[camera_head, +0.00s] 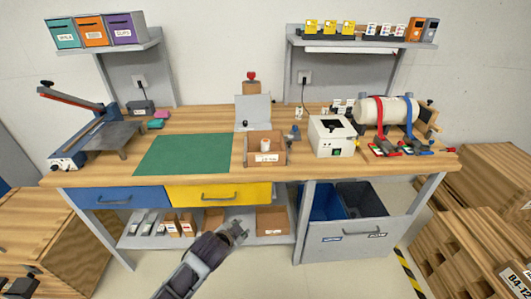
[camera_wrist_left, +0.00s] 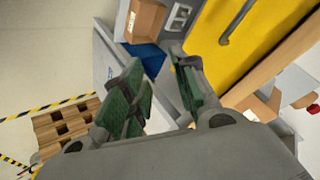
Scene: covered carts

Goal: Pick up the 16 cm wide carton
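Several brown cartons are on the lower shelf under the bench in the head view. A wider one (camera_head: 271,220) is at the shelf's right end, another (camera_head: 213,219) is left of it, and narrower ones (camera_head: 187,224) are further left. No width is readable, so I cannot tell which is 16 cm wide. My left gripper (camera_head: 237,232) is in front of the shelf, between the two wider cartons in the picture. In the left wrist view its green-padded fingers (camera_wrist_left: 163,98) are apart with nothing between them. A brown carton (camera_wrist_left: 146,20) shows beyond them. My right gripper is out of view.
The yellow drawer (camera_head: 232,193) and blue drawer (camera_head: 92,200) are closed above the shelf. A grey bin front (camera_head: 340,243) stands right of the shelf. Wooden crates (camera_head: 40,240) flank the bench. An open box (camera_head: 279,158) is on the benchtop. Floor in front is clear.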

